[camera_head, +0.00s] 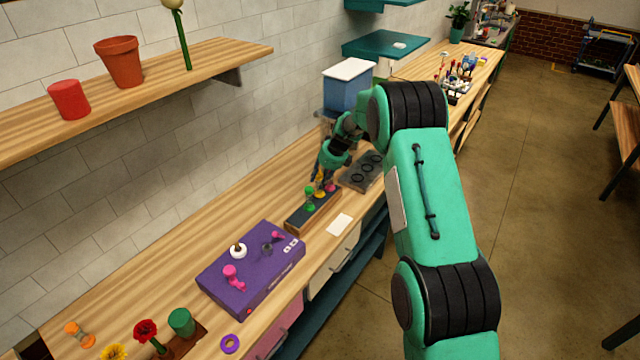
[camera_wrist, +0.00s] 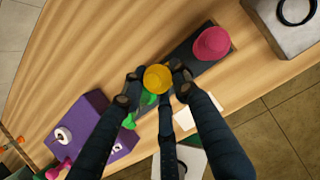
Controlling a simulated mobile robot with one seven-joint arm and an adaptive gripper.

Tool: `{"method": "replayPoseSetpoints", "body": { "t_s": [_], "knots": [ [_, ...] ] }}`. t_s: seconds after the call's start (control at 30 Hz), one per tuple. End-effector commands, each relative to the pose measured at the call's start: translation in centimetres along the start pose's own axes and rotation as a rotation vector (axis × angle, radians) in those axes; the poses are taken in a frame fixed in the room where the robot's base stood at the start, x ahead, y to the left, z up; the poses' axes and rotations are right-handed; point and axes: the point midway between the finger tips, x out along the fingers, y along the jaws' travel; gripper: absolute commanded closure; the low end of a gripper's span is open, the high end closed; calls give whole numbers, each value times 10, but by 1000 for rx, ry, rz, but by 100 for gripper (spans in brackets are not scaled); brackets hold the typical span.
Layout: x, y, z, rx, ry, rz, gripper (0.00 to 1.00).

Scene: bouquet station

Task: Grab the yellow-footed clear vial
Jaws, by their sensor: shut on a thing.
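The yellow-footed vial shows its round yellow end (camera_wrist: 158,78) in the wrist view, between my fingertips. My gripper (camera_wrist: 155,82) is shut on it, over the dark narrow rack. In the head view the vial (camera_head: 319,188) is a small yellow shape below my gripper (camera_head: 325,172), partly hidden by it. The dark rack (camera_head: 298,224) stands on the wooden bench. A green vial (camera_head: 309,196) stands in the rack on the near side, and a pink vial (camera_wrist: 212,43) stands on the other side. I cannot tell whether the yellow one is clear of the rack.
A purple box (camera_head: 245,275) with pink and white knobs stands nearer on the bench. A grey plate with dark rings (camera_head: 362,172) lies beyond the rack. A white card (camera_head: 340,224) lies beside it. A blue bin (camera_head: 346,92) stands behind my gripper.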

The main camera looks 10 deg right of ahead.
Motion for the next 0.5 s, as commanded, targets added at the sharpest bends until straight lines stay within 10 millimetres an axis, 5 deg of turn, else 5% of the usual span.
{"method": "replayPoseSetpoints", "body": {
  "t_s": [0.5],
  "knots": [
    [-69, -1, 29, -1, -2, -1, 100]
  ]
}}
